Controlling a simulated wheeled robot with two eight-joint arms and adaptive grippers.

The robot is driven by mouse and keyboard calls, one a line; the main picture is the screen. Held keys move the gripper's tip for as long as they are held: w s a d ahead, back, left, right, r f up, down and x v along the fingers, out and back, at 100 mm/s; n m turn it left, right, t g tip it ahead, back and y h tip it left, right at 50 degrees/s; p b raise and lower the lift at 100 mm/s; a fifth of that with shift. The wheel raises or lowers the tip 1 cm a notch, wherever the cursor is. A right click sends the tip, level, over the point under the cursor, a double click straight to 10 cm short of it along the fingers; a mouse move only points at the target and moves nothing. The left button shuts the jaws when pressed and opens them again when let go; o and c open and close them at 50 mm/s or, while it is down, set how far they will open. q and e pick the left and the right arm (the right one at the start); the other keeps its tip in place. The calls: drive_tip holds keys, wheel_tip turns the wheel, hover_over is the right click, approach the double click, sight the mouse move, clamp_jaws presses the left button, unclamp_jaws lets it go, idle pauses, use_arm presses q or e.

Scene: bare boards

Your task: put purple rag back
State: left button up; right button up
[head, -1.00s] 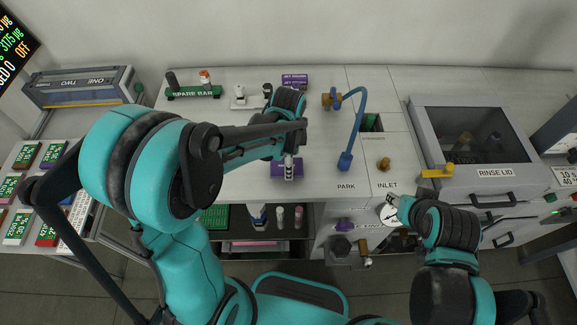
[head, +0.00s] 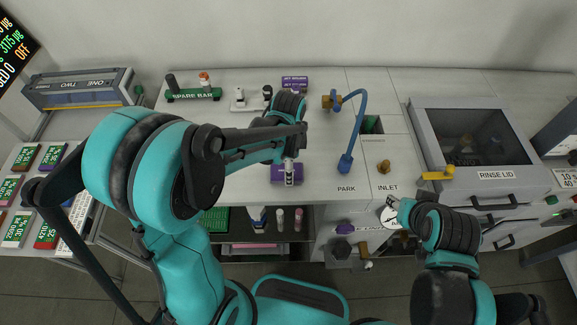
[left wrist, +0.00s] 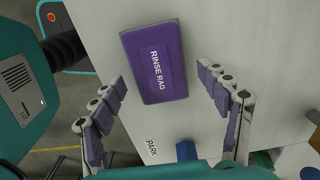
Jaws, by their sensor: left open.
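In the head view the rag (head: 278,174) is partly covered by a finger of my left gripper (head: 289,172). In the left wrist view my left gripper (left wrist: 161,76) is open, its fingers on either side of the rag's near end with gaps between. My right gripper (head: 392,204) is by the round white dial below the INLET label; whether it is open or shut is unclear.
PARK is printed right of the rag, below a blue hooked spout (head: 346,162). Another purple block (head: 294,84) lies at the back. The spare bar rack (head: 194,94) is back left, and the rinse lid box (head: 475,140) stands right. An open shelf (head: 247,232) is below the bench.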

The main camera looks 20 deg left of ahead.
use_arm(q)
wheel_tip(320, 180, up, 10)
drive_tip(key=p, duration=0.3)
drive_tip(key=s+a+r+n+t, duration=0.2)
drive_tip(key=s+n+t, duration=0.1)
drive_tip(key=s+n, duration=0.2)
drive_tip(key=s+a+r+n+t, duration=0.3)
drive_tip(key=s+n+t, duration=0.1)
drive_tip(key=n, duration=0.5)
drive_tip(key=shift+s+r+n, duration=0.2)
drive_tip(key=shift+s+n, duration=0.2)
drive_tip(key=shift+s, duration=0.35)
drive_tip(key=shift+a, duration=0.1)
